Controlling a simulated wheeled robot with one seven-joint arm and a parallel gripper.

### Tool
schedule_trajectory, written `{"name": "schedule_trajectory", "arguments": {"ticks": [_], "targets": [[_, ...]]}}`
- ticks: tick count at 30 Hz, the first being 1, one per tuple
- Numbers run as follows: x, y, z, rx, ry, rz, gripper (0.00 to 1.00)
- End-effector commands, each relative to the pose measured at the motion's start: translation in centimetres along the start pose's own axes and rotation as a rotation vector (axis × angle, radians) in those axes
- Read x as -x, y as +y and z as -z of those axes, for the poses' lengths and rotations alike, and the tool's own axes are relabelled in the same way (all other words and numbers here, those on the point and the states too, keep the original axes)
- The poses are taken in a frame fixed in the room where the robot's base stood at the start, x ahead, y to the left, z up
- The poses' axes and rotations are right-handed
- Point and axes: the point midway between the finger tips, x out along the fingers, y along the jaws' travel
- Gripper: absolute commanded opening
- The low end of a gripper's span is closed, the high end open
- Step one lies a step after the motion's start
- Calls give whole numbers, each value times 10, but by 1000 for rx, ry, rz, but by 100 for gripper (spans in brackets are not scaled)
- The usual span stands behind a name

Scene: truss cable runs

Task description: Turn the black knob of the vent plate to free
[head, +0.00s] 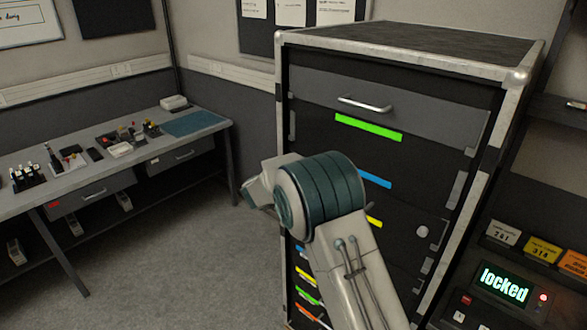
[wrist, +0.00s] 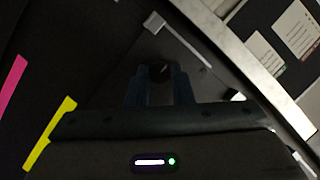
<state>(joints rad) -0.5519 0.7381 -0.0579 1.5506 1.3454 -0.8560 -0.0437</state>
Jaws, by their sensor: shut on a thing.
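In the wrist view the black knob (wrist: 160,71) sits between the tips of my gripper (wrist: 159,78). Both fingers close on its sides, and a small pale mark shows on it. The vent plate (wrist: 125,65) appears as a dark surface around the knob; its edges and any markings are too dark to read. In the head view the gripper and the knob are hidden behind my arm.
The tall black rack (head: 440,130) with a pale metal frame carries a grey drawer with a handle (head: 364,104) and coloured strips. A panel at right shows "locked" (head: 505,285). A cluttered workbench (head: 100,150) stands left, with clear floor before it.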

Motion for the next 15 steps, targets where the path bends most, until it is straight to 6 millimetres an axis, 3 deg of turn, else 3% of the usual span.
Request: {"name": "schedule_trajectory", "arguments": {"ticks": [10, 11, 12, 13, 15], "targets": [[0, -1, 0, 2, 0, 1, 0], [0, -1, 0, 2, 0, 1, 23], [0, -1, 0, 2, 0, 1, 35], [0, -1, 0, 2, 0, 1, 43], [0, -1, 0, 2, 0, 1, 43]]}}
